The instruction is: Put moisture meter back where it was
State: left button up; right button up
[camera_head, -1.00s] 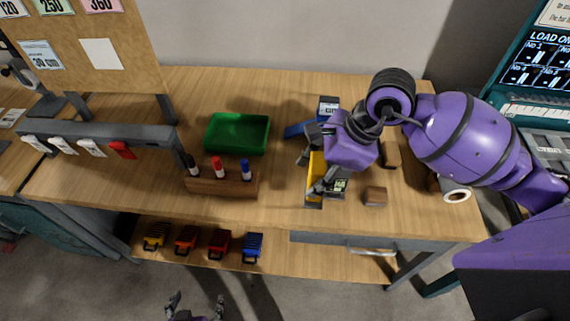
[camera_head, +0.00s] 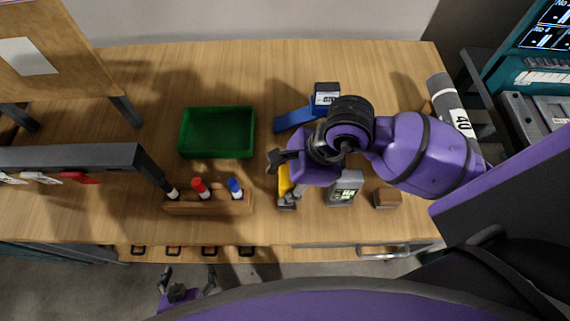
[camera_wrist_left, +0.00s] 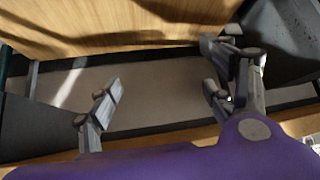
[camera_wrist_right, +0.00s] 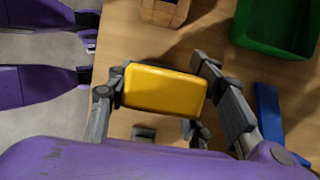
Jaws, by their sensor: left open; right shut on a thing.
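My right gripper (camera_head: 279,180) is shut on a yellow device (camera_head: 285,181), probably the moisture meter, above the table just right of the wooden marker holder. In the right wrist view the yellow device (camera_wrist_right: 163,88) sits between the fingers; its face is hidden and I cannot tell its exact height. A grey device with a lit screen (camera_head: 345,189) is on the table below my right arm. A blue device with a small display (camera_head: 326,96) lies behind the arm, partly covered. My left gripper (camera_head: 187,272) is open and empty in front of the table's front edge.
A green tray (camera_head: 217,156) stands left of the right gripper. The wooden holder (camera_head: 208,207) carries red, blue and black markers. A small brown block (camera_head: 387,198) and a grey roll marked 40 (camera_head: 447,97) are at the right. The back middle of the table is clear.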

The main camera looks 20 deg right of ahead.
jog(key=shift+w+d+f, duration=0.2)
jog(key=shift+w+f, duration=0.05)
jog(key=shift+f, duration=0.2)
jog(key=shift+s+r, duration=0.1)
jog(key=shift+s, duration=0.05)
jog(key=shift+s+a+r, duration=0.1)
jog(key=shift+s+a, duration=0.05)
jog(key=o, duration=0.8)
jog(key=shift+f, duration=0.2)
jog(key=o, duration=0.5)
pick_arm(q)
jog(key=shift+w+d, duration=0.4)
jog(key=shift+w, duration=0.2)
